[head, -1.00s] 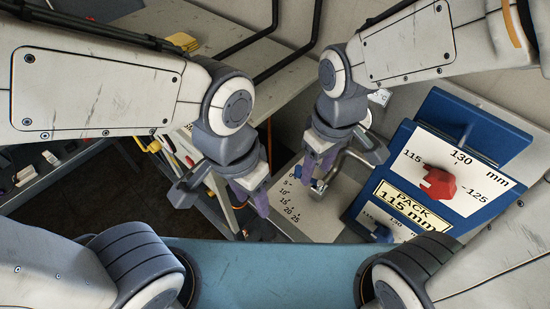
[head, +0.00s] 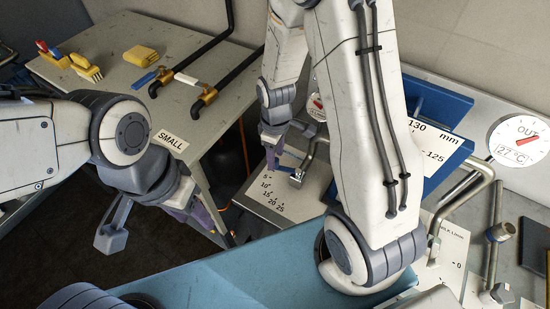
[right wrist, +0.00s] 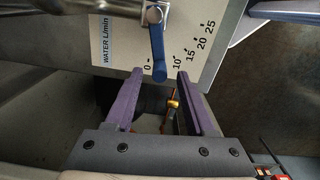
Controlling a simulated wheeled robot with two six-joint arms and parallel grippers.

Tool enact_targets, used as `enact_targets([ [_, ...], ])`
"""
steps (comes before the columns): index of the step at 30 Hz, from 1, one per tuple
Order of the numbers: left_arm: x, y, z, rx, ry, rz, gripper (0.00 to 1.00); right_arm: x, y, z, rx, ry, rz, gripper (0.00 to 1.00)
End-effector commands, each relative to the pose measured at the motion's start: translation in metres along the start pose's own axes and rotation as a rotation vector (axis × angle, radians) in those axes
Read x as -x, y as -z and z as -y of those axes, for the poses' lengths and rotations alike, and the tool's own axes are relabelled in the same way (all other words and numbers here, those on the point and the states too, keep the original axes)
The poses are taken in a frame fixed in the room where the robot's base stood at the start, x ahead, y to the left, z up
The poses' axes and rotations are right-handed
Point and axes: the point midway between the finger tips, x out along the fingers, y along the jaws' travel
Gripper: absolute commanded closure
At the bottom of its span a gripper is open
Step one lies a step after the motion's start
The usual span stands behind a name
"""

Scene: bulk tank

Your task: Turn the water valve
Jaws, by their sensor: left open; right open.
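The water valve's blue handle (right wrist: 157,50) points down the scale plate (right wrist: 185,22) labelled "WATER L/min" in the right wrist view. Its tip lies between the 0 and 10 marks. My right gripper (right wrist: 158,76) is open, with one purple finger on each side of the handle's tip and gaps showing. My right gripper (head: 283,140) is above the plate's upper left part there, partly covering the valve. My left gripper (head: 155,225) is open and empty, left of the plate, over the dark floor.
A round "OUT" gauge (head: 520,140), metal pipes (head: 466,190) and a blue-and-white scale block (head: 435,110) stand right of my right arm.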

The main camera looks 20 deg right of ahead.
Motion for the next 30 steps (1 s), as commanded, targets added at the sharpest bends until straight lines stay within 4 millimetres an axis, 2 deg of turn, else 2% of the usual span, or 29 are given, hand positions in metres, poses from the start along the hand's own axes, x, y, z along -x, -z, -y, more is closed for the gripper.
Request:
enact_targets([
  [6, 0.003, 0.000, 0.000, 0.000, 0.000, 0.000, 0.50, -0.021, -0.001, 0.000, -0.002, 0.001, 0.001, 0.45],
  [16, 0.003, 0.000, 0.000, 0.000, 0.000, 0.000, 0.50, -0.025, 0.000, 0.000, -0.002, -0.001, -0.001, 0.45],
  [20, 0.003, 0.000, 0.000, 0.000, 0.000, 0.000, 0.50, -0.024, 0.000, 0.000, -0.002, 0.000, -0.001, 0.95],
  [21, 0.003, 0.000, 0.000, 0.000, 0.000, 0.000, 0.50, -0.024, 0.000, 0.000, -0.002, 0.000, -0.001, 1.00],
  [30, 0.003, 0.000, 0.000, 0.000, 0.000, 0.000, 0.50, -0.024, 0.000, 0.000, -0.002, 0.000, -0.001, 1.00],
])
